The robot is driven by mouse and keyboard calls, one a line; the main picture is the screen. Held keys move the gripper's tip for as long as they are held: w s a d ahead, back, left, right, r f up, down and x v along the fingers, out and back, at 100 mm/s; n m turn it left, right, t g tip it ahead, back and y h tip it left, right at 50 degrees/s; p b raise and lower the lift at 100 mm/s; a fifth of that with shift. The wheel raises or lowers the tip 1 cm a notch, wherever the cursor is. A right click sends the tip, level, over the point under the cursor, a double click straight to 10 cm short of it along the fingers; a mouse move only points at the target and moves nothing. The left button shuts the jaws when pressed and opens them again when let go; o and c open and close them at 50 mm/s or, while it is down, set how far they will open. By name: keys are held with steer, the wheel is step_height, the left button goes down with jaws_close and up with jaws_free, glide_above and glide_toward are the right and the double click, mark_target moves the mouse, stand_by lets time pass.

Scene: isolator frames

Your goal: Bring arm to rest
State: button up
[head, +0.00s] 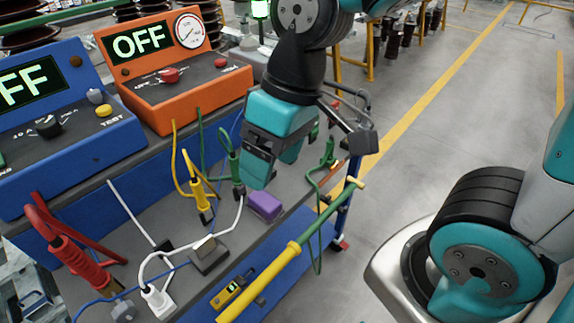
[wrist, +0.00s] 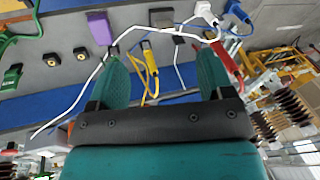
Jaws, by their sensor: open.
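My gripper (head: 273,164) hangs from my arm above the right part of the grey bench top, its fingers pointing down. In the wrist view, my gripper's (wrist: 160,72) two teal fingers stand wide apart with nothing held between them. A white cable, a yellow cable (wrist: 148,72) and a purple block (wrist: 99,27) show beyond the fingers. In the head view the purple block (head: 265,206) lies on the bench just below the fingertips, apart from them.
A yellow-and-green pole (head: 275,268) crosses the front. Clear floor (head: 440,130) lies right.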

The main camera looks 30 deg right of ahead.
steer(key=shift+n+y, duration=0.4)
steer(key=shift+n, duration=0.1)
steer(key=s, duration=0.1)
steer(key=s+r, duration=0.1)
steer(key=s, duration=0.1)
steer(key=s+r, duration=0.1)
steer(key=s, duration=0.1)
steer(key=shift+s+a+r, duration=0.1)
steer(key=shift+a+r, duration=0.05)
steer(key=shift+a, duration=0.1)
steer(key=o, duration=0.4)
steer(key=shift+o, duration=0.4)
steer(key=w+d+f+n, duration=0.2)
steer(key=w+n, duration=0.4)
steer(key=w, duration=0.4)
steer(key=shift+w+d+f+g, duration=0.2)
steer(key=shift+d+f+g, duration=0.15)
steer(key=shift+f, duration=0.1)
steer(key=n, duration=0.8)
glide_toward(265, 199)
steer(key=f, duration=0.1)
steer(key=a+f+p, duration=0.1)
steer(key=f+p, duration=0.1)
steer(key=shift+a+f+n+g, duration=0.25)
steer(key=shift+a+n+g, duration=0.05)
steer(key=shift+g, duration=0.05)
steer(key=shift+p+x, duration=1.05)
steer(key=shift+x, duration=2.1)
